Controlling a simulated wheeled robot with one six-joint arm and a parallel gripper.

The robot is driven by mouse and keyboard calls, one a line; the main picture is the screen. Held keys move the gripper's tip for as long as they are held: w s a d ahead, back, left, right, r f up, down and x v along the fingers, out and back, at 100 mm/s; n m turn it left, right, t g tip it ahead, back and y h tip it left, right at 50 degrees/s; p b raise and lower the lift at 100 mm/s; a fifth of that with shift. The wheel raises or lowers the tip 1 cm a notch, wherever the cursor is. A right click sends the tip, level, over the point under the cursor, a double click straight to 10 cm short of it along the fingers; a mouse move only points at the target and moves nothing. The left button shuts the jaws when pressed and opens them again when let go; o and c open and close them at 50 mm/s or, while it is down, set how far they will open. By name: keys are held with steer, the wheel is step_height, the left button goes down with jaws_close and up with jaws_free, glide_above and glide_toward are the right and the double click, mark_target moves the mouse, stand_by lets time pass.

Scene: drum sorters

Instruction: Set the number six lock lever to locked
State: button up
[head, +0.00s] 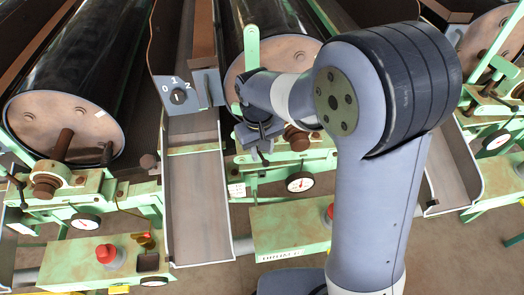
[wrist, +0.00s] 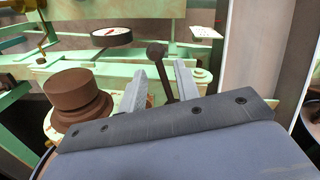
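A dark lever with a round knob (wrist: 157,53) stands in the middle of the wrist view, tilted slightly left. My gripper (wrist: 160,82) has its two pale fingers apart, one on each side of the lever's shaft as seen there. A gap shows on both sides, and I cannot tell how deep the shaft sits between the fingers. In the head view my gripper (head: 256,143) is in front of the middle drum's green frame, and it hides most of the lever. No number six is readable near it, and the lever's base is hidden.
A brown round cap (wrist: 78,96) is close left of the fingers. A dial gauge (wrist: 110,37) and a small white tag (wrist: 205,32) lie beyond. A selector switch plate (head: 178,96), a metal chute (head: 199,190) and a red button (head: 107,253) are left of my arm.

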step_height(320, 180, up, 10)
steer(key=shift+a, duration=0.3)
steer(key=shift+s+f, duration=0.1)
steer(key=shift+c, duration=0.3)
